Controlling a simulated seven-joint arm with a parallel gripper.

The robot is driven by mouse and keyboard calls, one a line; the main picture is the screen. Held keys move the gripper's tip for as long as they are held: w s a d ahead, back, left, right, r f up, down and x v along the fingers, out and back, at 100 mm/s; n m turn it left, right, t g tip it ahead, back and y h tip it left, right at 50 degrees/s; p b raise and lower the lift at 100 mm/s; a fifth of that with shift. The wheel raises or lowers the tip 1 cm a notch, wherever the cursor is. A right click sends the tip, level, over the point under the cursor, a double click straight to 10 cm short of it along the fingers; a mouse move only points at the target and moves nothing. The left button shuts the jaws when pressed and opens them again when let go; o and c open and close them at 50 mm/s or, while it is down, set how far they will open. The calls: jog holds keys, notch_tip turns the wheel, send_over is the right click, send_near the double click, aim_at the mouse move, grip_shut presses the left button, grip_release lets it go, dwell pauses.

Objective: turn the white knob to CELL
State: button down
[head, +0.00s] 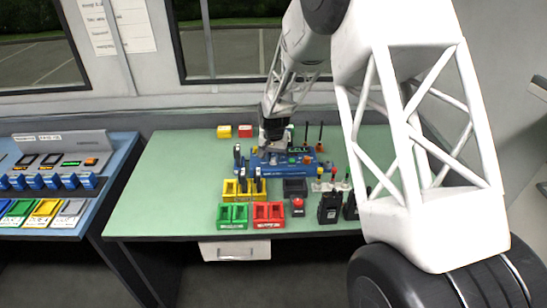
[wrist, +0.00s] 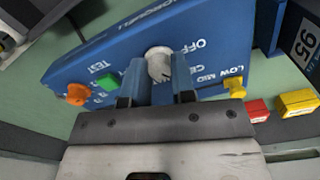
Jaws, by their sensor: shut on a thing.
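The white knob (wrist: 158,64) sits on the face of a blue panel (wrist: 215,22) in the wrist view. My gripper (wrist: 157,76) has one finger on each side of the knob and is shut on it. Labels around the knob read OFF, MID, LOW and one starting with CE, partly hidden by a finger. I cannot tell clearly which label the knob's mark faces. In the head view the blue panel (head: 290,170) lies on the green table, with my gripper (head: 272,140) over it. The knob is hidden there.
The panel also bears a green button (wrist: 107,82), an orange knob (wrist: 78,94) and a yellow part (wrist: 234,85). On the green table (head: 165,190) stand yellow holders (head: 244,195), green and red trays, and black radios (head: 329,208). The table's left side is clear.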

aim_at(274, 158)
jog(key=c, duration=0.9)
grip_release()
jog(key=shift+c, duration=0.2)
jog(key=shift+r, duration=0.15)
jog(key=shift+r, duration=3.75)
jog(key=shift+s+r, duration=0.1)
